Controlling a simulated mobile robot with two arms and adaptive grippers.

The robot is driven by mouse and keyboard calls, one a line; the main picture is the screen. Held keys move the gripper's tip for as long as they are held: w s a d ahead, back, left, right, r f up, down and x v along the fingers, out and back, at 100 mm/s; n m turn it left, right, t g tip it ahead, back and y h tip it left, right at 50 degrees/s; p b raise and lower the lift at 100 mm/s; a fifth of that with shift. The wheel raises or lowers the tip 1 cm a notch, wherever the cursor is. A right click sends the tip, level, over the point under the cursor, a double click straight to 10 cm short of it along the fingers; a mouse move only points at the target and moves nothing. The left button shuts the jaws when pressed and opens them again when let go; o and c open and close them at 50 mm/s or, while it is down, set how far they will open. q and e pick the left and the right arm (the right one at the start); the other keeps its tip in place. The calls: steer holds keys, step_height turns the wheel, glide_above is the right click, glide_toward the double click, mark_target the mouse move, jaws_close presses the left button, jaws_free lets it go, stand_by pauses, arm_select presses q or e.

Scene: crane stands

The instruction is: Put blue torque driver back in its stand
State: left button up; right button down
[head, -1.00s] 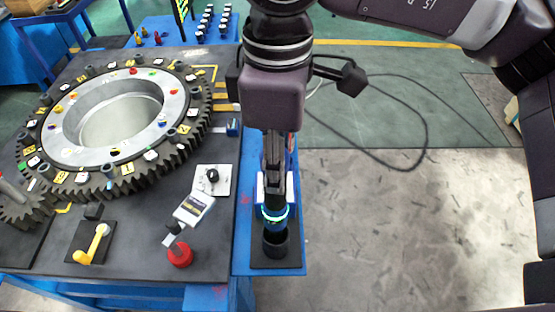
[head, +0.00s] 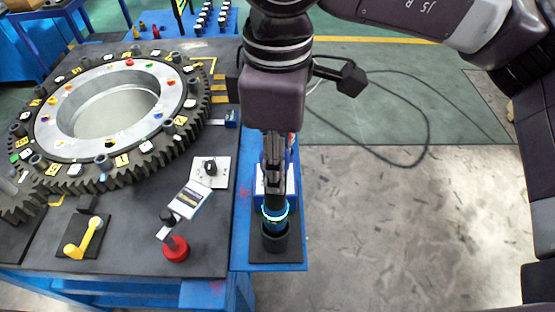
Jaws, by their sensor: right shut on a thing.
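The stand (head: 276,243) is a black round cup on a dark base plate, on a narrow blue shelf (head: 262,259). The driver is upright over the cup, and its lower end appears to be inside the cup's mouth. How deep it sits is hidden by the rim. My left gripper is out of view.
Left of the shelf is a dark table with a large ring gear (head: 60,138), a yellow crank handle (head: 84,238), a red round knob (head: 175,249) and a white-labelled device (head: 190,199). Another blue-and-white item (head: 262,182) stands just behind the driver. Open floor lies to the right.

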steer(key=shift+f+b, duration=2.35)
steer(key=shift+f, duration=0.15)
steer(key=c, duration=1.8)
jaws_free()
steer(key=shift+r, duration=0.1)
steer(key=o, duration=0.4)
steer(key=shift+r+p, duration=1.6)
steer(key=shift+r, duration=0.9)
